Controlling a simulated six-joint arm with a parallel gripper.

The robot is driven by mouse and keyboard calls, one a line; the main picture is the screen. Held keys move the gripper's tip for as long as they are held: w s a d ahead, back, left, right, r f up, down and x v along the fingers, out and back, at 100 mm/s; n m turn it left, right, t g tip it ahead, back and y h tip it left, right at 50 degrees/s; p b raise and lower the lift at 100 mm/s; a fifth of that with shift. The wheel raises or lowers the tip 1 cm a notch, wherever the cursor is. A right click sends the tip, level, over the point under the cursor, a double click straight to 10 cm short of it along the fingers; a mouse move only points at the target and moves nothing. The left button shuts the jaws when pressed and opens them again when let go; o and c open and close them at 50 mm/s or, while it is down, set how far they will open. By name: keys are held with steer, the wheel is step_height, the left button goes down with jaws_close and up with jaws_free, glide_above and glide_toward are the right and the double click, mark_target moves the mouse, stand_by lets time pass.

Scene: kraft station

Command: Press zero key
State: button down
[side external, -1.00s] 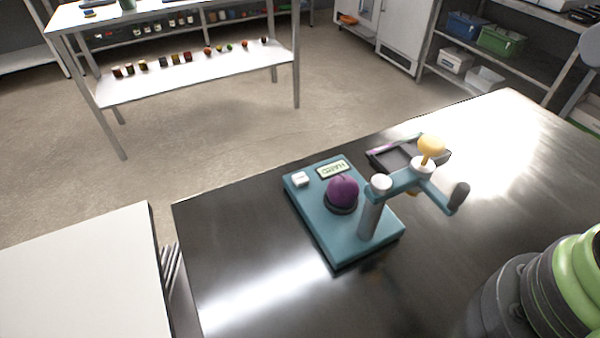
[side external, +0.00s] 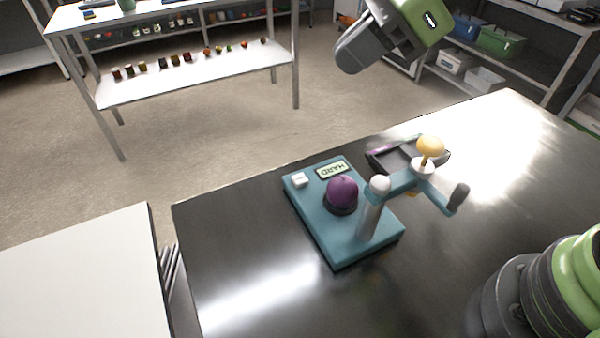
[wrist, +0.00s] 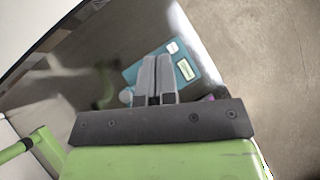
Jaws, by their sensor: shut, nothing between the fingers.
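A teal device (side external: 342,247) stands on the dark table. At its far left corner is a small white key (side external: 300,180), beside a display (side external: 333,169) reading "HARD". A post carries an arm with a yellow knob (side external: 430,146) and a dark crank handle. My gripper (side external: 350,62) hangs high above and beyond the device, apart from it. In the wrist view its fingers (wrist: 155,62) are together and empty; the white key (wrist: 172,47) shows just beyond their tips to the right. The fingers hide part of the device.
A dark tray (side external: 395,158) with a pinkish stick lies behind the device. The dark tabletop (side external: 240,270) is otherwise clear around it. A white surface (side external: 80,285) stands at the left, and shelving with bins is at the back.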

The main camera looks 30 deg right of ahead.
mark_target(301, 175)
steer(key=w+a+f+m, duration=0.4)
steer(key=w+f+m, duration=0.1)
steer(key=f+m, duration=0.4)
steer(key=shift+f+y, duration=0.3)
steer(key=shift+f, duration=0.25)
steer(key=shift+f, duration=4.4)
steer(key=shift+f, duration=0.4)
steer(key=shift+f, duration=0.4)
steer(key=shift+r, duration=0.8)
steer(key=shift+r, duration=0.1)
